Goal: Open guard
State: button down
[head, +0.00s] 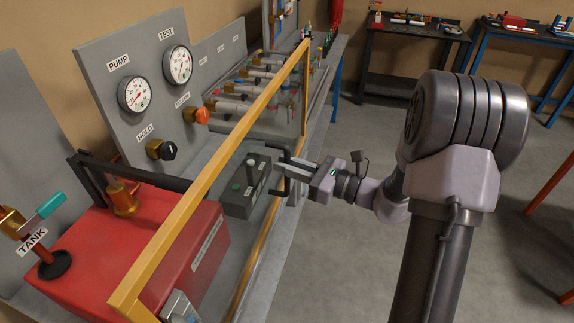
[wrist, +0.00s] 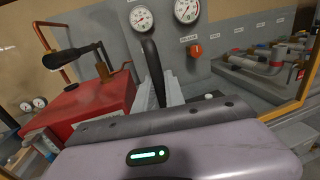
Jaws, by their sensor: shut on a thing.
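The guard is a yellow-orange frame (head: 225,155) standing along the front of the bench in the head view. It looks upright, and the bench equipment shows through it. Part of the frame shows at the right of the wrist view (wrist: 302,95). A black bar handle (head: 286,153) is at the guard's front side. My gripper (head: 284,171) reaches in from the right and is shut on this handle. In the wrist view the handle (wrist: 152,68) rises between the fingers. The grip itself is partly hidden by the fingers and the gripper body.
Behind the guard are a red tank (head: 165,250), a grey panel with two gauges (head: 134,94), knobs, a grey button box (head: 245,187) and several pipe fittings (head: 255,85). Open floor (head: 370,240) lies right of the bench. Other workbenches (head: 415,35) stand at the back.

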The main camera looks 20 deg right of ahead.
jog(key=shift+s+a, duration=0.1)
jog(key=shift+s, duration=0.1)
jog(key=c, duration=1.4)
grip_release()
jog(key=p+v, duration=0.2)
jog(key=v, duration=1.5)
jog(key=shift+s, duration=0.15)
